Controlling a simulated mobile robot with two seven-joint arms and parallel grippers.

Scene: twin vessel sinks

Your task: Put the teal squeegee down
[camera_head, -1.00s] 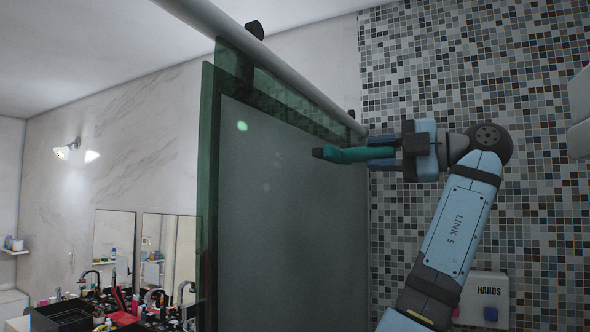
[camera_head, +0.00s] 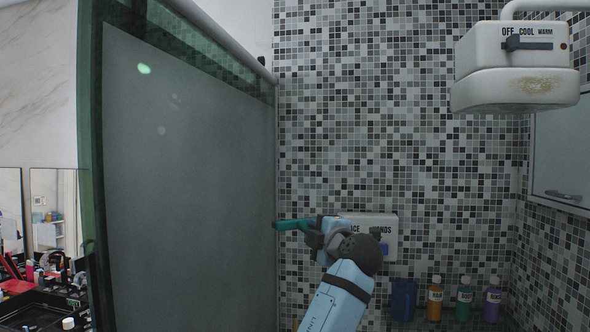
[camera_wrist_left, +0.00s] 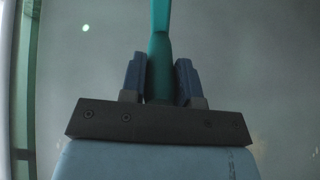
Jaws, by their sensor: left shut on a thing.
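The teal squeegee (camera_head: 290,225) is in my left gripper (camera_head: 311,224), in front of the tiled wall and near the right end of the glass screen in the head view. In the left wrist view the squeegee's teal handle (camera_wrist_left: 160,45) runs up out of the picture between the two fingers of the left gripper (camera_wrist_left: 160,80), which are shut on it. The far end of the squeegee is cut off in the wrist view. My right gripper is not seen.
A frosted glass screen (camera_head: 190,180) stands at the left. A white box with lettering (camera_head: 385,225) is on the wall behind my arm. Several bottles, one orange (camera_head: 434,300), stand low at the right. A water heater (camera_head: 515,70) hangs upper right. A cluttered counter (camera_head: 40,290) is lower left.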

